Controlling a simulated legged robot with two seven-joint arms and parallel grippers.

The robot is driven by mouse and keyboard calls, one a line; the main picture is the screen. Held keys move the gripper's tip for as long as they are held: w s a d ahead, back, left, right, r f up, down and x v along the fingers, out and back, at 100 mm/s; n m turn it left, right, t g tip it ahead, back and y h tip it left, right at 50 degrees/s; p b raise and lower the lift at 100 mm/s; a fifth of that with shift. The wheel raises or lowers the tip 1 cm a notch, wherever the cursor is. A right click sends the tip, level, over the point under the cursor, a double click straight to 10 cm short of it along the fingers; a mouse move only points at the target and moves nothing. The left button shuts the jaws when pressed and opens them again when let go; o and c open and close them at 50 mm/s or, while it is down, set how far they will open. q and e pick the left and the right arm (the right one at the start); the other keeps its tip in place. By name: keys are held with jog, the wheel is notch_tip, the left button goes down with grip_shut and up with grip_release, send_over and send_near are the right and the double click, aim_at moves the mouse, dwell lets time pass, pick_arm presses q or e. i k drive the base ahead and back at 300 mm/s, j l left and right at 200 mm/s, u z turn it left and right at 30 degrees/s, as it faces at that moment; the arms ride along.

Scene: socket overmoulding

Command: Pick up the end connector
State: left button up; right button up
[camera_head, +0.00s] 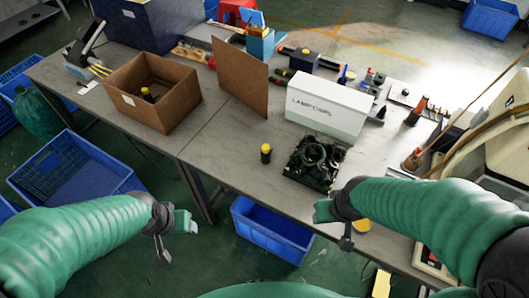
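A small black cylinder with a yellow top (265,153), which looks like an end connector, stands upright on the grey table (215,160) near its front edge. A similar yellow-topped piece (147,94) is inside the open brown cardboard box (178,111) at the left. My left gripper (178,237) is in front of the table, below and left of the standing connector, with its fingers apart and nothing between them. My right gripper (333,226) is below and right of the connector, near the table's front edge, with its fingers apart and empty. Neither gripper touches a connector.
A black tray of coiled dark cables (314,162) lies right of the standing connector. Behind are a white box (329,106) and an upright brown board (240,77). A blue bin (272,229) is on the floor below the front edge. The tabletop around the connector is clear on its left.

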aim_at(266, 158)
jog(key=i+j+z, duration=0.3)
jog(key=j, duration=0.35)
jog(key=i+j+z, duration=0.15)
jog(key=i+j, duration=0.15)
jog(key=i+j+z, duration=0.15)
jog(key=j, duration=0.3)
